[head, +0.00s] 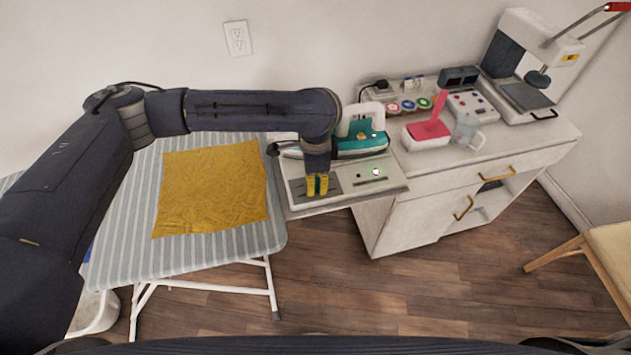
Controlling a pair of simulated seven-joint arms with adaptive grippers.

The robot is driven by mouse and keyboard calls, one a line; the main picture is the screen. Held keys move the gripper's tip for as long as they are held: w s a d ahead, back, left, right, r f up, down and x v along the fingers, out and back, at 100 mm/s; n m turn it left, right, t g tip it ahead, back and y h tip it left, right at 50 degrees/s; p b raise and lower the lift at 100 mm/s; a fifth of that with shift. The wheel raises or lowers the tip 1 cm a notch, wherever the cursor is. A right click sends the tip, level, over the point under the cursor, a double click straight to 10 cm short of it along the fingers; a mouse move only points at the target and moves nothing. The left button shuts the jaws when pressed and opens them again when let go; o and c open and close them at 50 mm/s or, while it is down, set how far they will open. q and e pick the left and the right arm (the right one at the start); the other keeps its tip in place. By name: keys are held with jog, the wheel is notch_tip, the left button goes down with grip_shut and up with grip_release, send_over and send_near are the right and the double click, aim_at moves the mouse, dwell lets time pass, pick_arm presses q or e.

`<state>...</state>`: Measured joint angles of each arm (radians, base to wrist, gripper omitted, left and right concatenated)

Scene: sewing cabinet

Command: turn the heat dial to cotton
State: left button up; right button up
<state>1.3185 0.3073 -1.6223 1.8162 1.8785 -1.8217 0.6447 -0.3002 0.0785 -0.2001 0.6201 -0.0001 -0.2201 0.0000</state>
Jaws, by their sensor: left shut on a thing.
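My left gripper (318,185), with yellow fingertips, points down at the dark plate (297,188) on the left part of the pale iron station (345,194). It is shut on a small dark thing there, which looks like the heat dial; the fingers hide most of it. I cannot read the dial's setting or its marks. The teal iron (358,143) rests on the station just behind the gripper. A round pale light or button (376,171) and a small green light show on the right of the station. My right gripper is not in view.
A striped ironing board (212,241) with a yellow cloth (211,188) stands to the left. A white cabinet (430,195) to the right bears thread spools, a pink-and-white box (427,136), a clear jug (466,130) and a heat press (525,92).

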aim_at(316, 182)
pick_arm(q)
jog(key=shift+m, duration=0.3)
grip_shut()
jog(key=m, duration=1)
jog(key=shift+m, duration=0.7)
jog(key=o, duration=1.1)
grip_release()
jog(key=shift+o, duration=0.2)
notch_tip(316, 182, up, 12)
